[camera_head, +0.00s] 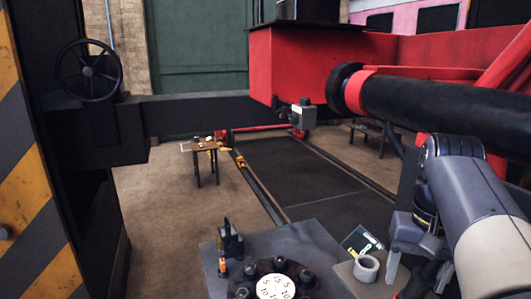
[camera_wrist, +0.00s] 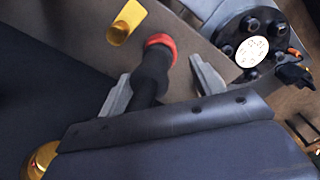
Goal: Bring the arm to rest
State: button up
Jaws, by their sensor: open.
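My gripper (camera_wrist: 161,78) is open in the wrist view, its two pale fingers well apart. A black rod-like thing with a red collar (camera_wrist: 160,41) shows between the fingers; I cannot tell whether they touch it. In the head view my arm comes in from the right.
The bench holds a round bolted gauge (camera_head: 276,288), also in the wrist view (camera_wrist: 252,50), a grey ring (camera_head: 367,267), a card (camera_head: 361,241) and a black holder (camera_head: 230,241). A red engine beam (camera_head: 310,60) and black cylinder (camera_head: 440,100) stand close above my arm.

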notch_tip(320, 180, up, 8)
jog(key=shift+f, duration=0.1)
notch_tip(320, 180, down, 10)
jog(key=shift+f, duration=0.1)
jog(key=shift+r+p, duration=0.35)
jog(key=shift+r, duration=0.6)
jog(key=shift+r+b, duration=0.35)
jog(key=shift+r, duration=0.35)
